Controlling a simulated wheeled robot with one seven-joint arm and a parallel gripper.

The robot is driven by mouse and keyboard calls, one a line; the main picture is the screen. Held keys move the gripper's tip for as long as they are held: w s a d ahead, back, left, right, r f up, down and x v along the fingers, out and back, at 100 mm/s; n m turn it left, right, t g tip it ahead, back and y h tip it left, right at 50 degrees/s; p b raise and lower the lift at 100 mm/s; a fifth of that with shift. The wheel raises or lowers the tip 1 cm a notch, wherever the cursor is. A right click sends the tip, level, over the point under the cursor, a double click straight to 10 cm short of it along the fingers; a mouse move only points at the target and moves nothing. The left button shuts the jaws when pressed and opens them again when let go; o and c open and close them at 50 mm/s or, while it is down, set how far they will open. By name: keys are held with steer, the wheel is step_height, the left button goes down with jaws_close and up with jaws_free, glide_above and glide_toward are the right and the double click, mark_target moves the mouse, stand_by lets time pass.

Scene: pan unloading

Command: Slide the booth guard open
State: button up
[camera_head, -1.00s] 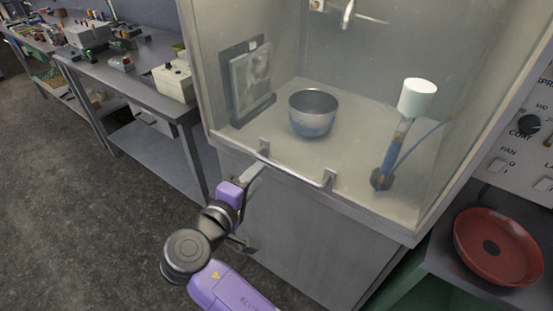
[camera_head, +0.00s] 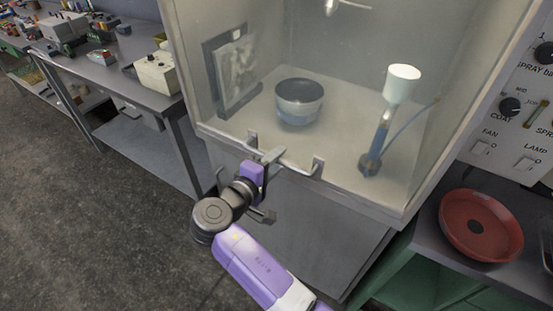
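The booth guard (camera_head: 225,95) is a clear pane across the front of the booth, and it looks lowered. A metal bar handle (camera_head: 300,170) on two brackets runs along its lower edge. My gripper (camera_head: 268,160) is at the left part of the handle, with a finger overlapping the bar in the picture. Whether its fingers are closed around the bar or only beside it, I cannot tell. Behind the guard are a grey and blue pan (camera_head: 299,102), a framed panel (camera_head: 236,72) and a blue spray stand with a white cup (camera_head: 402,84).
A red round pan (camera_head: 480,225) lies on the shelf at the right, below a control panel (camera_head: 510,130) with knobs and switches. A workbench (camera_head: 120,75) with tools and boxes stands at the left. The floor (camera_head: 90,220) at the left is clear.

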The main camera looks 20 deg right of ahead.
jaws_close()
stand_by(1.4)
